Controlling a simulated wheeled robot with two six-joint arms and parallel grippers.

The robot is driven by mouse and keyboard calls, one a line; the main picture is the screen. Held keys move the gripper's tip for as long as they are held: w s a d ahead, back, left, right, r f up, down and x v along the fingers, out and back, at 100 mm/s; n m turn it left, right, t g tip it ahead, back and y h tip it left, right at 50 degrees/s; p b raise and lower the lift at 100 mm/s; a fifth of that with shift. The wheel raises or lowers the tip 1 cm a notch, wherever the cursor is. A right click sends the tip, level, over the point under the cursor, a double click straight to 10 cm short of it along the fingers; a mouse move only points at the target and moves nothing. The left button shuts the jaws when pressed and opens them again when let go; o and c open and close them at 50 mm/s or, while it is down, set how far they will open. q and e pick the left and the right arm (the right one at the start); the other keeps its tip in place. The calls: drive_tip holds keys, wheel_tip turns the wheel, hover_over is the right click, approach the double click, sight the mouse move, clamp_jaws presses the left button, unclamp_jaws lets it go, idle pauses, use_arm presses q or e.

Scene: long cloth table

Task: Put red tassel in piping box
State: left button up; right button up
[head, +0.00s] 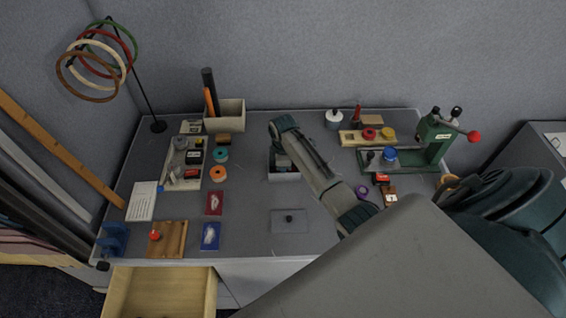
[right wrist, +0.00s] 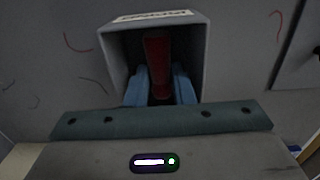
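The red tassel (right wrist: 157,62) shows in the right wrist view between the blue fingers of my right gripper (right wrist: 160,88), which look shut on it. The tassel and fingertips are inside the opening of a small grey box (right wrist: 116,58) with a printed label on its rim; the lettering is hard to read. In the head view this open grey box (head: 284,177) stands mid-table, partly covered by my right arm. The tassel cannot be made out there. My left gripper is not in view.
A flat grey plate with a black knob (head: 289,222) lies in front of the box. Spools, small packets and a tray (head: 183,160) are at left, a green press (head: 432,138) at right. An open drawer (head: 160,290) juts out at the front left.

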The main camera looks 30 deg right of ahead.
drive_tip(key=shift+r, duration=0.35)
drive_tip(key=shift+r+b, duration=1.6)
drive_tip(key=shift+r, duration=4.2)
